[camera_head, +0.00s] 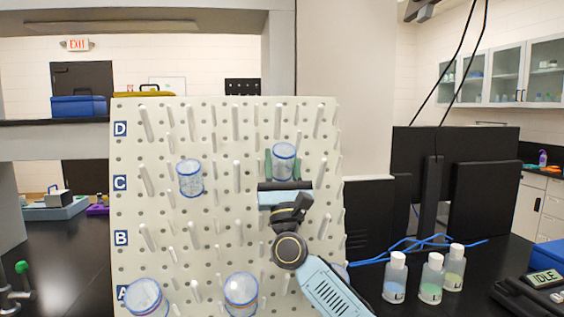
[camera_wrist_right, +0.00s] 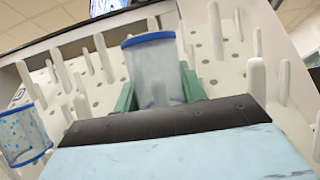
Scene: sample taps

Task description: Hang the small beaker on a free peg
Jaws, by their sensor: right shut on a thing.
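A small clear beaker with a blue rim (camera_head: 284,162) is between the green fingers of my right gripper (camera_head: 283,166), in front of the pegboard (camera_head: 215,140) near row C. It also shows in the right wrist view (camera_wrist_right: 155,75), with the green fingers on both sides. My right gripper is shut on it. I cannot tell whether a peg is inside the beaker. Bare white pegs show around it, such as a peg (camera_head: 238,176) to its left. My left gripper is not in view.
Another beaker (camera_head: 190,179) is on the board at row C. Larger beakers (camera_head: 147,298) (camera_head: 241,292) are at row A, one more partly behind my arm. Capped bottles (camera_head: 432,280), blue cables and dark monitors stand to the right.

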